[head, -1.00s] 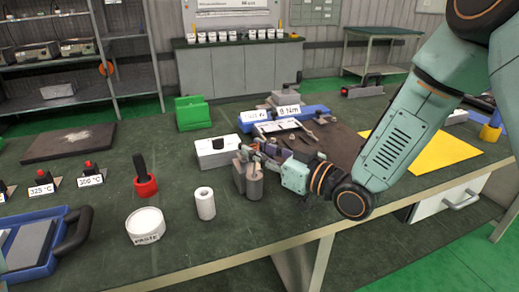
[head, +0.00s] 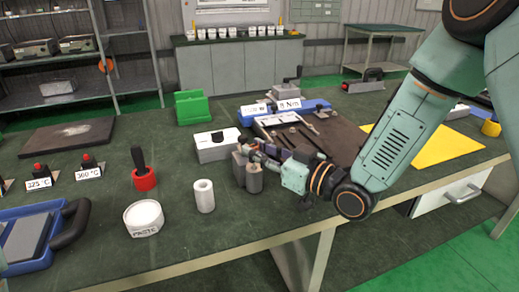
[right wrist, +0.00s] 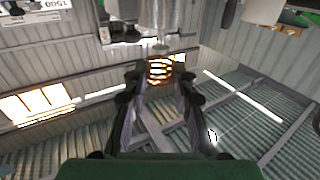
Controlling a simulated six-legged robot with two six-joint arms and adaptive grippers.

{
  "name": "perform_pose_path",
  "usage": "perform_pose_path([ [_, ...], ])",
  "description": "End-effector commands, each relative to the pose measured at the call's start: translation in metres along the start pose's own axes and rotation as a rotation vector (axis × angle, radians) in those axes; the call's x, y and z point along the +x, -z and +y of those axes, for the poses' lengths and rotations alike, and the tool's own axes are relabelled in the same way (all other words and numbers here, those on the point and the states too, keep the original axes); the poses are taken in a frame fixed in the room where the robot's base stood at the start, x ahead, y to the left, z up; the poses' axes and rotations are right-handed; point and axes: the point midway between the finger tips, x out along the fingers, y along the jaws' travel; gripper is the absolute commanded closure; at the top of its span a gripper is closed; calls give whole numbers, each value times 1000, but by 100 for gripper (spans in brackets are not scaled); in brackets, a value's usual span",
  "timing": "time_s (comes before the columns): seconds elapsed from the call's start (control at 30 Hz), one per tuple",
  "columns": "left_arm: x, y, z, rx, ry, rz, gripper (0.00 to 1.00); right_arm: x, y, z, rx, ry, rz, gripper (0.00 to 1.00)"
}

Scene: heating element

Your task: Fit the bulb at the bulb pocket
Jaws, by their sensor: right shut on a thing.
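My right gripper (head: 262,155) reaches in from the right, low over the bench, beside a small grey metal block with a cylinder (head: 254,178). In the right wrist view its fingers (right wrist: 158,72) come together on a small, thin piece that I take to be the bulb; the fingertips hide most of it. A shiny metal cylinder (right wrist: 162,15) stands just beyond the fingertips there. I cannot tell whether the bulb touches it. The bulb pocket cannot be made out clearly in either view. My left gripper is not in view.
A white box (head: 217,150) stands behind the block. A white roll (head: 204,196), a paste tub (head: 143,218) and a red-based tool (head: 144,178) stand to the left. A dark tool mat (head: 325,137) lies behind the gripper. The bench's front edge is close below.

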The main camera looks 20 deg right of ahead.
Motion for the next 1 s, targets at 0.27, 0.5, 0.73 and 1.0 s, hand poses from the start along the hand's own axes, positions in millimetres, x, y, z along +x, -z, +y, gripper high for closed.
perform_pose_path([
  [0.27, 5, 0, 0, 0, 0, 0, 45, 0, -7, 0, 0, 0, 0, 95],
  [0.5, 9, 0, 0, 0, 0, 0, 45, 0, -12, 0, 0, 0, 0, 95],
  [0.73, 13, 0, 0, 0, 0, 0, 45, 0, -17, 0, 0, 0, 0, 95],
  [1.0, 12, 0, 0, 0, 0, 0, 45, 0, -16, 0, 0, 0, 0, 54],
])
